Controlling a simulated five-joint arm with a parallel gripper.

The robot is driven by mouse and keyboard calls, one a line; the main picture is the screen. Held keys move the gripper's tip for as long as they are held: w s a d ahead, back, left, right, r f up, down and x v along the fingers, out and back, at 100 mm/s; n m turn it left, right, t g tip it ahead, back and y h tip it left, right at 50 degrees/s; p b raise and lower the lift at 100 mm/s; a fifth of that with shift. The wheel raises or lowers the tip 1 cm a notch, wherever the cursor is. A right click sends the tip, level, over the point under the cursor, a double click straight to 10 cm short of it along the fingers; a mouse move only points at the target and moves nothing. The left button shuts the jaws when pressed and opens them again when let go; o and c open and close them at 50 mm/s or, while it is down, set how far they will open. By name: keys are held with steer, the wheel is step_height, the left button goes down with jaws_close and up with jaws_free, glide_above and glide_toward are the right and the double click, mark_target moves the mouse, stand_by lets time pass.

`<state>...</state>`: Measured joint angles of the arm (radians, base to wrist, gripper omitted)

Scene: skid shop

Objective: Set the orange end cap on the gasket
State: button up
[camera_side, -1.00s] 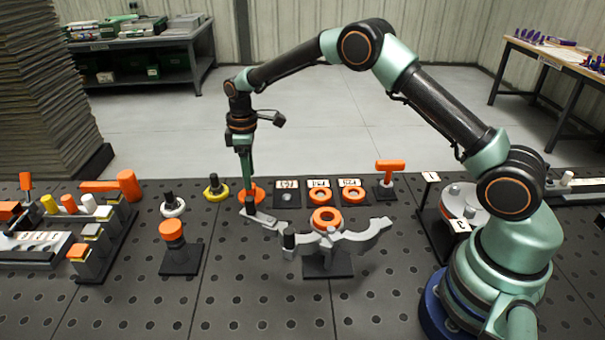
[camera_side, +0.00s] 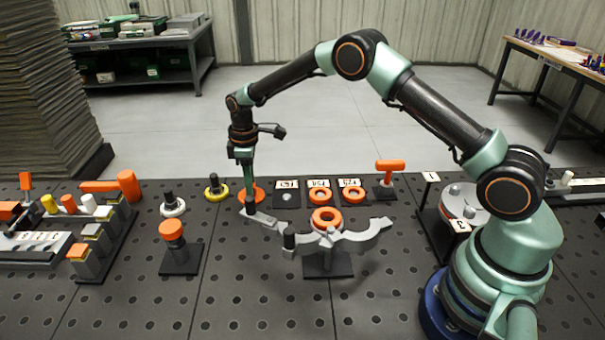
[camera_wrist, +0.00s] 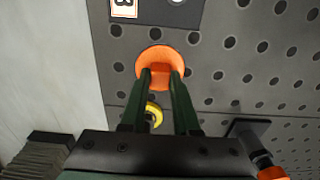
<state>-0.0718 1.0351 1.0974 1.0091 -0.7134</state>
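An orange disc (camera_side: 259,194), which I take for the end cap, lies on the dark bench behind my gripper (camera_side: 248,188). In the wrist view the disc (camera_wrist: 158,53) shows beyond and between my fingertips (camera_wrist: 161,75). The fingers are apart and look empty; I cannot tell whether they touch the disc. Two more orange rings lie on labelled black plates, one (camera_side: 319,202) beside the other (camera_side: 353,203).
Yellow (camera_side: 220,195) and white (camera_side: 173,213) ringed pieces with black knobs stand left of my gripper. A grey lever (camera_side: 265,220) reaches from the casting to near my fingertips. An orange-topped post (camera_side: 171,231) stands front left; an orange T-handle (camera_side: 390,165) stands right.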

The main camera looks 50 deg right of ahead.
jaws_close()
steer(key=shift+r, duration=3.05)
steer(key=shift+r, duration=0.1)
